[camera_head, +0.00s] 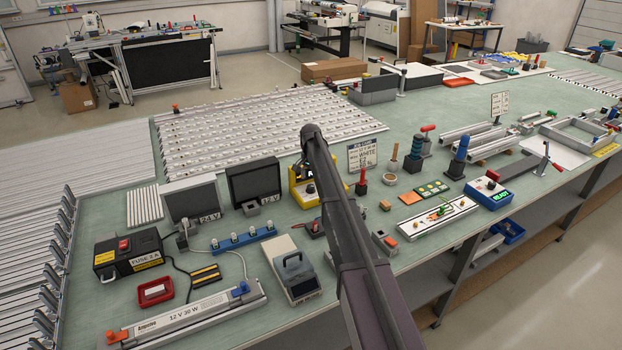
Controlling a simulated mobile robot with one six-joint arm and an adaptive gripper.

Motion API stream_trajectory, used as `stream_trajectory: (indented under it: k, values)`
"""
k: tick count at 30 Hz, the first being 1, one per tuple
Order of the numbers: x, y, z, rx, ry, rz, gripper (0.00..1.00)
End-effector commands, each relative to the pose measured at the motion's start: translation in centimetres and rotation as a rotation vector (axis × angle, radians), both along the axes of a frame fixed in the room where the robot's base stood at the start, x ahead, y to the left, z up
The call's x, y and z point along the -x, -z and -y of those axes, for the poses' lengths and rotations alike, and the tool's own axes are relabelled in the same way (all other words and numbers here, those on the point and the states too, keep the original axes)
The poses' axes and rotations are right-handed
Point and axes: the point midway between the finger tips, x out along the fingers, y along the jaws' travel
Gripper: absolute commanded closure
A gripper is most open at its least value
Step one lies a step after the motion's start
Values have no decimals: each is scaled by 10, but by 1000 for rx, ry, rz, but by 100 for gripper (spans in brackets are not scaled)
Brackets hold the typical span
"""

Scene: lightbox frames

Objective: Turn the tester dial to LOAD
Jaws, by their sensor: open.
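A yellow box-shaped device (299,196), which looks like the tester, stands on the green bench near the middle of the head view. A dark round knob (310,188) shows on its front, next to my arm. My arm crosses in front of the device and covers its right part. The knob's pointer and markings are too small to read, so I cannot tell its setting. My gripper cannot be made out; only dark arm links show, rising from the bottom edge to a rounded joint above the device.
Left of the device stand a dark 12 V panel (253,180) and a grey 24 V panel (191,199). A job card (362,153) stands to its right. A grey handled box (291,271) and a blue lamp strip (243,240) lie in front.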

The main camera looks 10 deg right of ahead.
Motion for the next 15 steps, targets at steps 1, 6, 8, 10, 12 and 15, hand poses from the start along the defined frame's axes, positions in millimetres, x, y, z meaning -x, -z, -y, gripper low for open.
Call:
stream_trajectory:
  k: [1,6,8,10,12,15]
  values:
    - [0,-9,0,0,0,0,21]
    - [0,-23,0,0,0,0,21]
    - [0,-28,0,0,-1,0,21]
    - [0,-34,0,0,-1,0,21]
    - [0,-40,0,0,-1,0,21]
    - [0,-48,0,0,-1,0,21]
